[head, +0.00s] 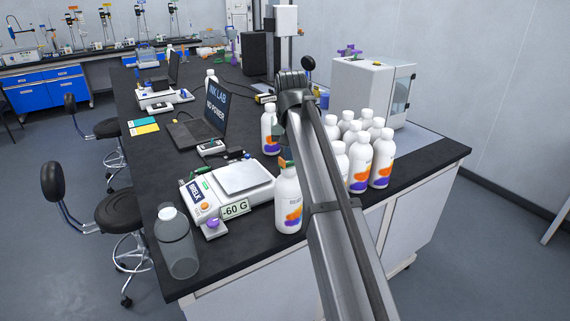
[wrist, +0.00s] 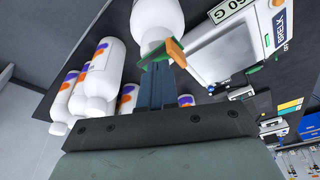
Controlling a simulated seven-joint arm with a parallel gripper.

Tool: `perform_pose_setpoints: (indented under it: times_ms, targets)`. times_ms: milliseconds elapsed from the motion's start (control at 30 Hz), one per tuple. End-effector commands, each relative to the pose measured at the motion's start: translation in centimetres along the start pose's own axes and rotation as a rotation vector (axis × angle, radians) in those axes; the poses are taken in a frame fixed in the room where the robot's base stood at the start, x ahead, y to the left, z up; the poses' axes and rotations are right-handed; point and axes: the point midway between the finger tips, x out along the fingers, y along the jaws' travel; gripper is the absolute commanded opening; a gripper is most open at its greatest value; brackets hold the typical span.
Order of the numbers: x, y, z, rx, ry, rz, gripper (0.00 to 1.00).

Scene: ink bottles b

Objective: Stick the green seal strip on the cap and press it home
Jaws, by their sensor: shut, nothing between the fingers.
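A white bottle (head: 288,205) with an orange and purple label stands upright at the table's near edge, in front of the scale. In the wrist view, the same bottle (wrist: 157,14) is at the top, its cap toward my fingers. The green seal strip (wrist: 156,54) lies across the cap, just beyond my fingertips. An orange piece (wrist: 176,53) is beside it; I cannot tell whether they are joined. My gripper (wrist: 156,70) is shut and empty, its fingertips close to the strip. I cannot tell whether they touch it. In the head view my arm hides much of this area.
A scale (head: 240,178) reading -60 G stands left of the bottle. Several white bottles (head: 358,160) crowd to the right. A grey translucent bottle (head: 178,248) stands at the near left corner. A laptop (head: 208,108) and a white cabinet (head: 365,88) are further back.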

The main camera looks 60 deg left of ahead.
Motion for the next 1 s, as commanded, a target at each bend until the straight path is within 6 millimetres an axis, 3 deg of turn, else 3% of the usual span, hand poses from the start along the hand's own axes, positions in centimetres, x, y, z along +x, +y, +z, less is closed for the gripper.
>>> perform_pose_setpoints:
  times_ms: [1000]
  targets:
    - [1.0,0.0,0.2,0.0,0.0,0.0,0.0]
